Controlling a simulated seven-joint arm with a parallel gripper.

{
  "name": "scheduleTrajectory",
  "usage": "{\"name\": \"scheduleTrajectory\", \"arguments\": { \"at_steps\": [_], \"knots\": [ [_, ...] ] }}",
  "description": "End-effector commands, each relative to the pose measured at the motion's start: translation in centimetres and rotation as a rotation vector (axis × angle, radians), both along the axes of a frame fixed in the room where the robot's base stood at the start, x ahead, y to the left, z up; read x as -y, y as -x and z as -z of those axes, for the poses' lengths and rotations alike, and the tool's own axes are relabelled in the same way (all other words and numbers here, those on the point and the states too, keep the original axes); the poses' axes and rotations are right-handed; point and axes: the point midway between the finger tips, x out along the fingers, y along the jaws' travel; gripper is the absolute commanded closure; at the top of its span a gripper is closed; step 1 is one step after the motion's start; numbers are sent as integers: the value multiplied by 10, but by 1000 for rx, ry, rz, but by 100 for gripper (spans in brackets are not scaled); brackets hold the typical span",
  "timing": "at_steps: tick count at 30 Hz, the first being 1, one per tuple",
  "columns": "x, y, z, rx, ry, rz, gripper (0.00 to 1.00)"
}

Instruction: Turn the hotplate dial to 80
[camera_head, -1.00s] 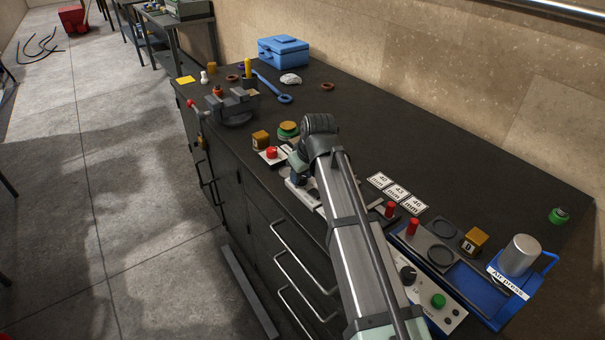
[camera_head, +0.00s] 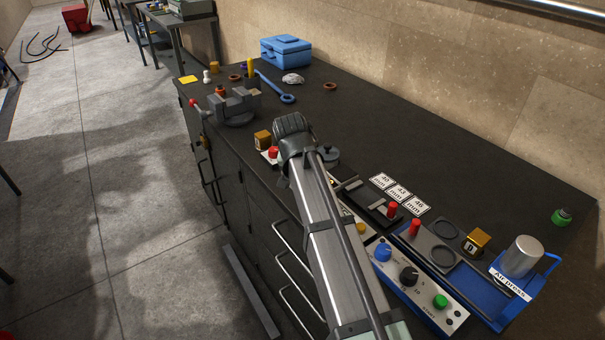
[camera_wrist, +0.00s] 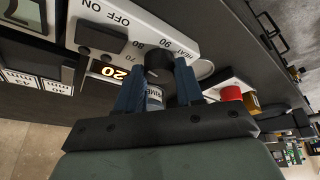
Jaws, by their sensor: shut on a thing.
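In the wrist view the white hotplate panel (camera_wrist: 196,28) shows a HEAT scale with 70, 80 and 90, an OFF/ON switch (camera_wrist: 100,38) and a lit display (camera_wrist: 107,70) that seems to read 20. My gripper (camera_wrist: 158,70) has its two blue fingers on either side of the black dial (camera_wrist: 158,54), shut on it. The dial's pointer mark cannot be made out. In the head view my arm hides the fingers, the dial and most of the hotplate.
A red button (camera_wrist: 231,93) sits close beside the fingers. In the head view a brown block (camera_head: 263,139) stands near my wrist, with a grey vise (camera_head: 234,106) beyond. A control box (camera_head: 418,290) and a blue air press (camera_head: 497,299) stand at right. The bench's back middle is clear.

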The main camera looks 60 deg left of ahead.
Motion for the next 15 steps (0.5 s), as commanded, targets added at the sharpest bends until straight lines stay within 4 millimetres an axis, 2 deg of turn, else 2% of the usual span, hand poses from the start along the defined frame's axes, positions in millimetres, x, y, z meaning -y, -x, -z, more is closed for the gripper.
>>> {"name": "scheduleTrajectory", "arguments": {
  "at_steps": [15],
  "knots": [
    [0, 0, 0, 2, 2, 62, 94]
  ]
}}
